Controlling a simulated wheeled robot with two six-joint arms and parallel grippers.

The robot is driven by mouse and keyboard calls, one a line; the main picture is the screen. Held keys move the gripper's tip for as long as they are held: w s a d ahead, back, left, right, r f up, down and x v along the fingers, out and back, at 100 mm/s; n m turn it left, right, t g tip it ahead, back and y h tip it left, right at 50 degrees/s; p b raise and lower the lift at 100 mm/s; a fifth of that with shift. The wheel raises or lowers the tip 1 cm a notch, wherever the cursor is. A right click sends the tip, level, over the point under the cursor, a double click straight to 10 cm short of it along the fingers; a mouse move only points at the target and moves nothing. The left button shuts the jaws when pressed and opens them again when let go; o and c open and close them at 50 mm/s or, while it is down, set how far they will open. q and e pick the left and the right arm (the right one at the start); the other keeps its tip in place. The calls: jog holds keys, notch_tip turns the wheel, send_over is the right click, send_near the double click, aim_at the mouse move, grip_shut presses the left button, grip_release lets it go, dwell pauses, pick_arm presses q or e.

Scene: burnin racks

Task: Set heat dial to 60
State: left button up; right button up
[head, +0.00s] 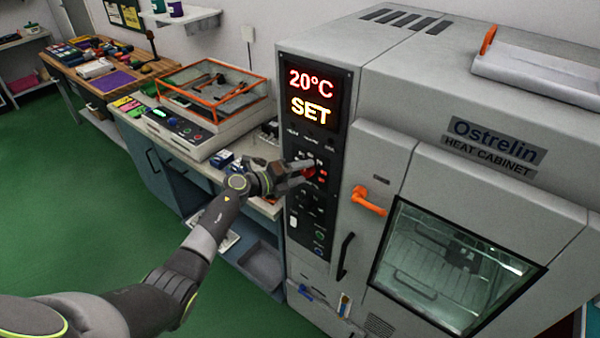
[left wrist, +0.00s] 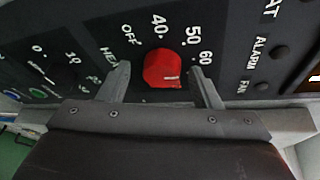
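The red heat dial (left wrist: 162,66) sits on the dark control panel (head: 314,150), with OFF, 40, 50 and 60 printed around it. A white mark on its face lies toward the right, near the 60 side; its exact setting is hard to tell. My left gripper (head: 300,172) is at the panel. In the left wrist view, its two fingers (left wrist: 160,69) stand apart, one on each side of the dial, with visible gaps. In the head view the gripper partly hides the dial. The display (head: 311,96) reads 20°C SET. My right gripper is not in view.
The heat cabinet (head: 400,80) has an orange door latch (head: 369,201) and a black handle (head: 345,256) right of the panel. A workbench with an orange-framed clear case (head: 213,92) stands left of it. Green floor is open at left.

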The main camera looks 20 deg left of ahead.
pick_arm(q)
jog(key=shift+a, duration=0.1)
jog(key=b+v, duration=0.3)
jog(key=v, duration=1.4)
jog(key=shift+b, duration=0.4)
jog(key=shift+s, duration=0.15)
jog(key=shift+a+f, duration=0.1)
